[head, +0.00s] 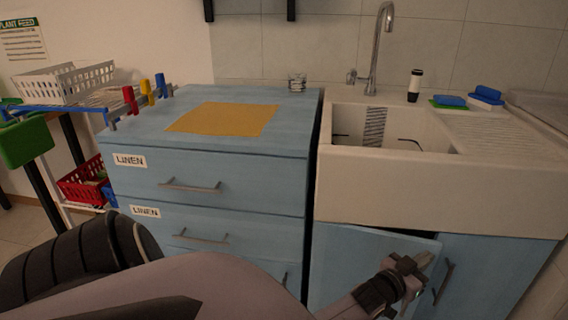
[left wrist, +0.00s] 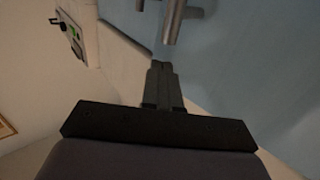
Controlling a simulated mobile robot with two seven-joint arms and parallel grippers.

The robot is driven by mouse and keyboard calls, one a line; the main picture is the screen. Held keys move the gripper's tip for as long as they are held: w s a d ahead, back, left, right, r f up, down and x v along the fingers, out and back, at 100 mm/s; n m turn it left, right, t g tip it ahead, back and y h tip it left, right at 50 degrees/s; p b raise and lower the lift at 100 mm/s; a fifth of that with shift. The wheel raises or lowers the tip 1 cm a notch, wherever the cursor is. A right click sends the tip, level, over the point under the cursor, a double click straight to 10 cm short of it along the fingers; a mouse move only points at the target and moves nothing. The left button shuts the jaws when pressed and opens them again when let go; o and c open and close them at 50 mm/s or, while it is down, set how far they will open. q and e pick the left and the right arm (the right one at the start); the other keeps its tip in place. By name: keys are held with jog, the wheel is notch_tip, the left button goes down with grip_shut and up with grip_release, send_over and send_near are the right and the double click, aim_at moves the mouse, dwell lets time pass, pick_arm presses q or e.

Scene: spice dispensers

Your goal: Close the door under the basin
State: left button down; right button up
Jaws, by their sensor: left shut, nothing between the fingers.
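The basin (head: 430,190) is a white sink set over a light blue cabinet. The cabinet's left door (head: 345,262) stands slightly ajar, its free right edge out in front of the right door (head: 495,270). My left gripper (head: 426,260) is shut and empty at the free edge of the left door, partly covering it; I cannot tell whether it touches. In the left wrist view, the shut fingers (left wrist: 161,68) point toward metal handle bars (left wrist: 173,20) by a light blue panel (left wrist: 260,60). My right gripper is not in view.
A blue drawer unit (head: 235,180) with linen labels stands left of the basin, an orange cloth (head: 225,118) on top. The right door's handle (head: 444,283) is close to my left gripper. My arm covers the lower front.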

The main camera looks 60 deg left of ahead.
aim_at(422, 251)
pick_arm(q)
jog(key=w+a, duration=0.1)
jog(key=w+a+b, duration=0.1)
jog(key=w, duration=0.1)
jog(key=shift+a+n+y, duration=0.1)
jog(key=shift+n+y, duration=0.2)
jog(key=shift+y, duration=0.1)
jog(key=shift+w+a+b, duration=0.3)
jog(key=shift+w+a, duration=0.05)
jog(key=shift+a, duration=0.05)
jog(key=shift+w+a, duration=0.15)
jog(key=shift+a+r, duration=0.1)
jog(key=shift+r, duration=0.15)
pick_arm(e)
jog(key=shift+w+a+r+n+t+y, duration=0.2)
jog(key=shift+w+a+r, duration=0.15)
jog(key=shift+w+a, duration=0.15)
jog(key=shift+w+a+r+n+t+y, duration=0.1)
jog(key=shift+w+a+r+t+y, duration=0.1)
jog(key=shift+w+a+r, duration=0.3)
pick_arm(q)
jog(key=shift+w+r, duration=0.1)
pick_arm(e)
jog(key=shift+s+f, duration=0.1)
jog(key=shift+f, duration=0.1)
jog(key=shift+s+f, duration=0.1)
